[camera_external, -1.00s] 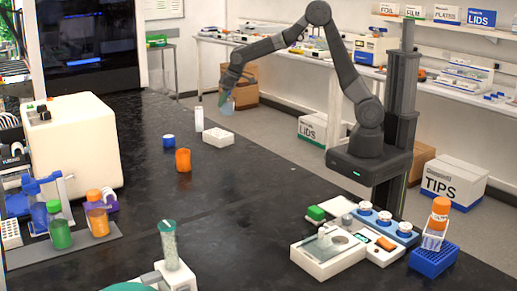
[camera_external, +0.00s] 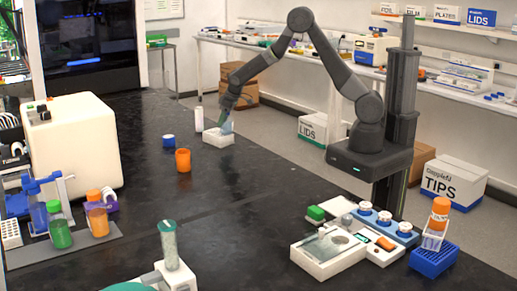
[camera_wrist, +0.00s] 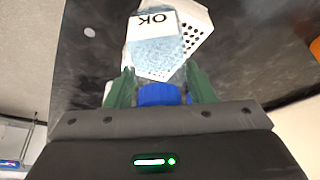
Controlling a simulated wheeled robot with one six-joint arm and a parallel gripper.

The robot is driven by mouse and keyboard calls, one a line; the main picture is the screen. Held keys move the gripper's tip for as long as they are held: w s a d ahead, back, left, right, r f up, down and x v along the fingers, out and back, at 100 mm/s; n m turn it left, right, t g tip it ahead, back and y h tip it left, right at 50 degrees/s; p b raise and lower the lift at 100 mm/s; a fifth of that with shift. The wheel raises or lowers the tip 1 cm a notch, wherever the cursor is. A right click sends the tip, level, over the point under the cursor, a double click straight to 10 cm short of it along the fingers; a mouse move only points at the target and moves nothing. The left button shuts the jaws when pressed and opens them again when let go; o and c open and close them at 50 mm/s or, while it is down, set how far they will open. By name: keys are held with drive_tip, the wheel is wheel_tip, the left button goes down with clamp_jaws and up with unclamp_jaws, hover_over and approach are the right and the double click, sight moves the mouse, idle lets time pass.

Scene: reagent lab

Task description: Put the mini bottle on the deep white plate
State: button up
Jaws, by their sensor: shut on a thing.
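My gripper (camera_external: 230,112) is shut on the mini bottle (camera_external: 227,128), a small clear bottle with pale blue contents. In the wrist view the bottle (camera_wrist: 155,52) has a blue cap between the green fingers (camera_wrist: 160,88) and a white label reading "OK". The deep white plate (camera_external: 214,141) stands at the far end of the black bench; its top with dark holes shows in the wrist view (camera_wrist: 196,32). The bottle is over the plate and hides part of it. I cannot tell whether the bottle touches it.
A white bottle (camera_external: 199,119) stands just left of the plate. A blue lidded thing (camera_external: 168,141) and an orange cup (camera_external: 183,160) stand nearer on the bench. The bench edge lies close to the plate's right. The middle of the bench is clear.

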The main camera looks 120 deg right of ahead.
drive_tip(key=shift+r, duration=0.1)
drive_tip(key=shift+f, duration=0.2)
drive_tip(key=o, duration=1.2)
drive_tip(key=shift+o, duration=0.2)
drive_tip(key=shift+r, duration=0.1)
drive_tip(key=shift+a+r, duration=0.1)
drive_tip(key=shift+r, duration=0.25)
drive_tip(key=b+v, duration=0.1)
drive_tip(key=v, duration=1)
drive_tip(key=shift+a+r+b, duration=0.15)
drive_tip(key=shift+r+b, duration=0.1)
drive_tip(key=shift+b, duration=0.1)
drive_tip(key=shift+s, duration=0.15)
